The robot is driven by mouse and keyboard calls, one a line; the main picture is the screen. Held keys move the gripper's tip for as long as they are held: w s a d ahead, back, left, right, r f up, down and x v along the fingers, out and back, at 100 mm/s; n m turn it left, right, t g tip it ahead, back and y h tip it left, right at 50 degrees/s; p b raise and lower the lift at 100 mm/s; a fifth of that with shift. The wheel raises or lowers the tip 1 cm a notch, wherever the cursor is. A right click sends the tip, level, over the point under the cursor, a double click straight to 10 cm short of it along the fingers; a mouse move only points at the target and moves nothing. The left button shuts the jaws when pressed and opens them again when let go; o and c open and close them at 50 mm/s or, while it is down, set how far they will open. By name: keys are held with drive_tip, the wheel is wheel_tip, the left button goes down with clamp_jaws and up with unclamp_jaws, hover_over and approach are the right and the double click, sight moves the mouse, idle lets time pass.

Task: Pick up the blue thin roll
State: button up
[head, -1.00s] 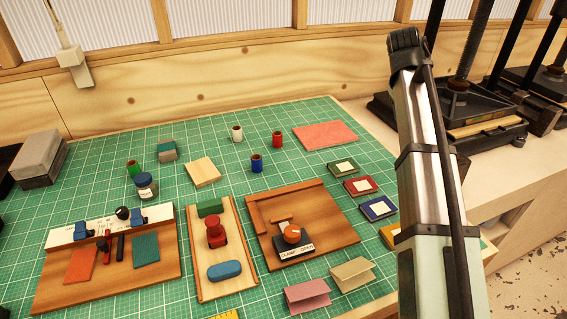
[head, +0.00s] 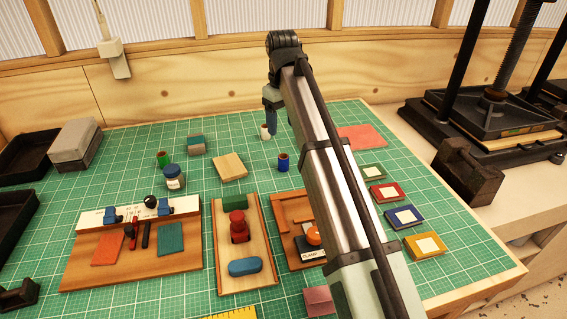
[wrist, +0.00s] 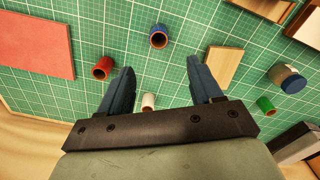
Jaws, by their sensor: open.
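The blue roll (head: 283,162) stands upright on the green cutting mat, to the left of my arm in the head view. In the wrist view the blue roll (wrist: 159,37) shows its brown core from above, at the top middle, beyond the fingertips and roughly in line with the gap between them. My gripper (wrist: 161,68) is open and empty above the mat. In the head view my gripper (head: 271,122) hangs near the white roll, behind the blue one.
A white roll (wrist: 149,102) stands under the gripper's palm edge. A red roll (wrist: 103,69) is close to the left finger. A wooden block (wrist: 223,66) lies right of the right finger. A green roll (wrist: 265,104) and a blue-lidded jar (wrist: 288,79) are farther right.

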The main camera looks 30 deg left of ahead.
sight(283, 160)
wheel_tip(283, 160, down, 14)
drive_tip(key=shift+r, duration=0.15)
idle(0.7)
drive_tip(key=shift+c, duration=0.4)
drive_tip(key=c, duration=1)
